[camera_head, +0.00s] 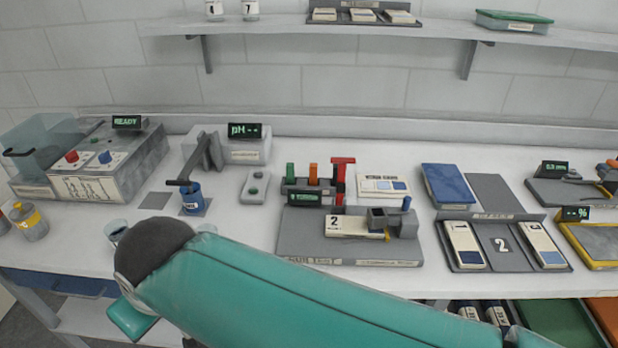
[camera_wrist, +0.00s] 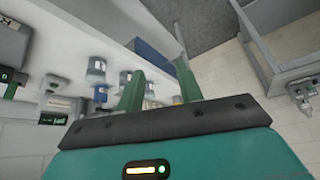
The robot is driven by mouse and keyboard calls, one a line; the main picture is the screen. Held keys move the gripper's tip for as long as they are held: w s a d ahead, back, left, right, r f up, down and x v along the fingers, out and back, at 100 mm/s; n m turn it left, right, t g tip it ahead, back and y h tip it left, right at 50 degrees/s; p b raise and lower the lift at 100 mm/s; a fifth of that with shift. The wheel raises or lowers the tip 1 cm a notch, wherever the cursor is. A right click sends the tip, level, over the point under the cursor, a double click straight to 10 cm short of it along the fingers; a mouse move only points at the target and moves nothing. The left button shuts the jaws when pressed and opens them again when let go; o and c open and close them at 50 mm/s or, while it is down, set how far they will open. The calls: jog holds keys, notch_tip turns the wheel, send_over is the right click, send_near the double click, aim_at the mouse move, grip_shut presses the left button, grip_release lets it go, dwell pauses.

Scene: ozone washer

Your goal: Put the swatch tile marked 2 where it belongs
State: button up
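The swatch tile marked 2 (camera_head: 352,228) is a cream block with a black 2. It lies on a grey fixture (camera_head: 310,247) at mid-bench, its right end beside a small grey block with a dark opening.
A blue cup (camera_head: 191,199), a pH meter (camera_head: 245,148) and a READY machine (camera_head: 95,165) stand to the left. A blue pad (camera_head: 447,184) lies behind the rack. A shelf (camera_head: 350,38) runs above. Bottles (camera_wrist: 97,70) show near the fingers in the wrist view.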

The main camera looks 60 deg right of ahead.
jog(key=o, duration=0.6)
jog(key=shift+w+d, duration=0.1)
jog(key=shift+d, duration=0.15)
jog(key=shift+c, duration=0.2)
jog(key=shift+o, duration=1)
jog(key=w+d+m+g+h, duration=0.1)
jog(key=w+d+m, duration=0.3)
jog(key=d+m, duration=0.6)
jog(key=shift+d+r+g, duration=0.45)
jog(key=shift+d+g, duration=0.35)
jog(key=shift+d, duration=0.05)
jog(key=m+g+h, duration=0.1)
jog(key=m+g, duration=0.6)
jog(key=m, duration=1.4)
send_over(336, 224)
jog(key=w+a, duration=0.3)
jog(key=w, duration=0.2)
jog(key=f, duration=0.2)
jog(key=shift+w+d+f, duration=0.2)
jog(key=shift+d+f, duration=0.05)
jog(key=shift+f, duration=0.1)
jog(key=x, duration=1.3)
jog(key=shift+s+f, duration=0.15)
jog(key=shift+f, duration=0.25)
jog(key=c, duration=0.8)
